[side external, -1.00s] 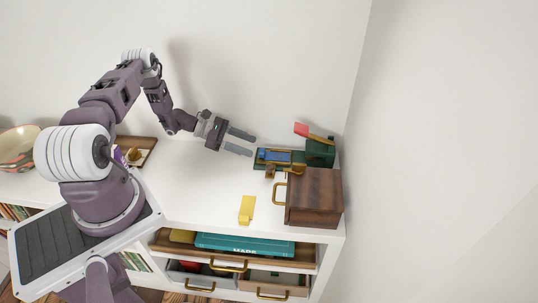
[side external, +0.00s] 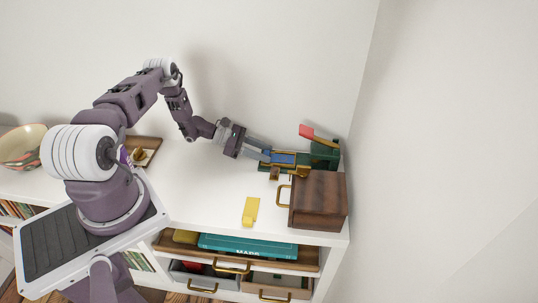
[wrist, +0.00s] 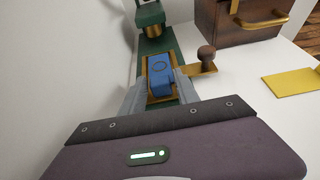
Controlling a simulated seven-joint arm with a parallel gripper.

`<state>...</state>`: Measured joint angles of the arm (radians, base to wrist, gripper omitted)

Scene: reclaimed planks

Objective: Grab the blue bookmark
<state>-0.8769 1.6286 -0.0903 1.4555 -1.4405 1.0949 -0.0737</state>
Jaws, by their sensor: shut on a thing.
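The blue bookmark (wrist: 160,72) shows in the wrist view as a small blue piece with a ring mark on its face. It lies in a brass-framed bed on a dark green press-like device (wrist: 158,45). My gripper (wrist: 160,88) has one finger on each side of the blue piece and is shut on it. In the side external view the blue piece (side external: 284,158) sits at the back right of the white top, partly hidden by the device. My gripper (side external: 262,153) reaches it from the left there.
A dark wooden box (side external: 320,200) with a brass handle stands just in front of the device. A small wooden-knobbed stamp (wrist: 206,58) is right of the blue piece. A yellow piece (side external: 251,210) lies toward the front edge. The wall is close behind.

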